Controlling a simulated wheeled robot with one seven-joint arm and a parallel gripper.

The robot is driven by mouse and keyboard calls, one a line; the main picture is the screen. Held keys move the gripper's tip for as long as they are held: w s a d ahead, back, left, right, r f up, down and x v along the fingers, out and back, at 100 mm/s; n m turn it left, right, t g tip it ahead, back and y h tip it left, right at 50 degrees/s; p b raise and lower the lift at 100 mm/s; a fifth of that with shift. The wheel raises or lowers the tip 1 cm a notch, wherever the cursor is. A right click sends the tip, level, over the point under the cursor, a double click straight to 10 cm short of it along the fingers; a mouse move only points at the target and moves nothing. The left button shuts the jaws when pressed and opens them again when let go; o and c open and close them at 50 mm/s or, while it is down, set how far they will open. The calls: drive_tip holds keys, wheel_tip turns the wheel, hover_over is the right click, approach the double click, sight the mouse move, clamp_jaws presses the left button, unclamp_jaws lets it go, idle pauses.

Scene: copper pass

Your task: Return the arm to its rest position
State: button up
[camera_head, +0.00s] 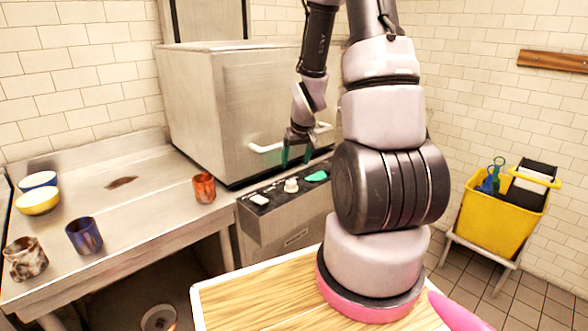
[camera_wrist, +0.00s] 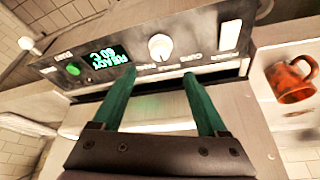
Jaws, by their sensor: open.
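My gripper (camera_head: 297,156) hangs from my raised arm in front of the steel hood machine (camera_head: 205,110), near its white handle and just above its control panel (camera_head: 290,205). Its two green fingers are apart. In the wrist view my gripper (camera_wrist: 159,74) shows with nothing held between the fingers. The control panel (camera_wrist: 200,62) lies beyond the fingertips there, with a lit green display, a white knob and a green button. I cannot tell whether the fingertips touch the machine. My upper arm covers part of the machine's right side in the head view.
On the steel counter (camera_head: 140,215) stand an orange-red mug (camera_head: 204,188), a blue mug (camera_head: 84,236), a brown-white mug (camera_head: 25,259) and bowls (camera_head: 38,202) at left. A yellow bucket (camera_head: 492,222) on a stand is at right. Tiled walls close the room behind.

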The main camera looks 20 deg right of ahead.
drive_tip(key=shift+s+r, duration=0.15)
drive_tip(key=shift+r, duration=0.3)
drive_tip(key=s+a+r+m+t, duration=0.15)
drive_tip(key=s+r, duration=0.25)
drive_tip(key=r, duration=0.4)
drive_tip(key=s+a+r+y, duration=0.1)
drive_tip(key=s+a+r, duration=0.2)
drive_tip(key=r, duration=0.5)
drive_tip(key=s+a+r+m, duration=0.1)
drive_tip(key=s+a+r, duration=0.25)
drive_tip(key=r, duration=0.45)
drive_tip(key=s+a+r+t+y, duration=0.1)
drive_tip(key=s+a+r, duration=0.1)
drive_tip(key=s+r, duration=0.3)
drive_tip(key=s, duration=0.3)
drive_tip(key=shift+s+a+r+m, duration=0.15)
drive_tip(key=shift+a+r+m, duration=0.15)
drive_tip(key=shift+a+m, duration=0.05)
